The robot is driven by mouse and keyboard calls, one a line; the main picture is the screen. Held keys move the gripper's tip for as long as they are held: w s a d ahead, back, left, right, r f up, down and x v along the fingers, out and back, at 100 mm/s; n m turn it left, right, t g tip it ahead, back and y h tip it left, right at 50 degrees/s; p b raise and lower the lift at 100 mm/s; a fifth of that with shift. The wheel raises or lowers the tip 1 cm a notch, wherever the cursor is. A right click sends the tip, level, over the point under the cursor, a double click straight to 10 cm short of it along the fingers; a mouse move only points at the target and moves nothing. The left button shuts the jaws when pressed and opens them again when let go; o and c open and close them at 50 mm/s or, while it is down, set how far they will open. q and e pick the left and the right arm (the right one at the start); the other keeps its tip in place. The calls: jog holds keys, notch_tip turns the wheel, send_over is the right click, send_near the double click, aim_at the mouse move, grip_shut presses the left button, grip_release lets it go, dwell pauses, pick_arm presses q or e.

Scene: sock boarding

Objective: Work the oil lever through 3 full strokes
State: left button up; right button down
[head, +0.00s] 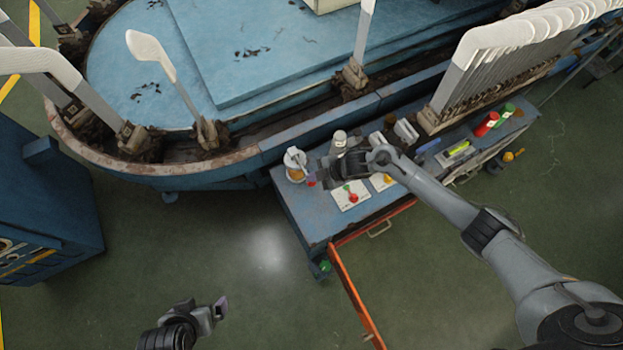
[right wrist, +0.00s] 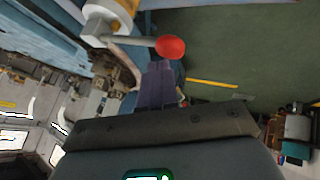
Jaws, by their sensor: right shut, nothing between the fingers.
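The oil lever is a thin metal rod (right wrist: 135,42) with a red ball knob (right wrist: 171,47), reaching from a white-topped oil pot (right wrist: 106,18) in the right wrist view. My right gripper (head: 322,178) is shut and empty, close to the knob. Its purple fingers (right wrist: 157,86) sit just below the knob in the wrist picture; contact cannot be told. My left gripper (head: 221,306) is low over the floor, its fingers unclear.
The blue bench (head: 300,215) carries white cards (head: 350,196), bottles (head: 339,140) and red and green spools (head: 487,124). The blue machine (head: 215,150) with upright sock boards (head: 152,55) runs behind.

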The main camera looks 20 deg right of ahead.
aim_at(314, 183)
jog(key=shift+f, duration=0.35)
jog(key=shift+s+f+b, duration=0.1)
jog(key=shift+f+b, duration=0.35)
dwell(0.5)
jog(key=shift+f, duration=0.4)
jog(key=shift+s+f+b, duration=0.1)
jog(key=shift+f+b, duration=0.35)
jog(key=shift+b, duration=0.1)
dwell(0.4)
jog(key=shift+f, duration=0.2)
dwell(0.3)
jog(key=shift+r, duration=0.15)
dwell(0.5)
jog(key=shift+r+p, duration=1)
jog(key=shift+r, duration=0.2)
jog(key=shift+w+r+p, duration=0.15)
jog(key=shift+r+p, duration=0.5)
jog(key=shift+r, duration=0.05)
jog(key=shift+w+r+p, duration=0.15)
jog(key=shift+r+p, duration=0.45)
jog(key=shift+r, duration=0.1)
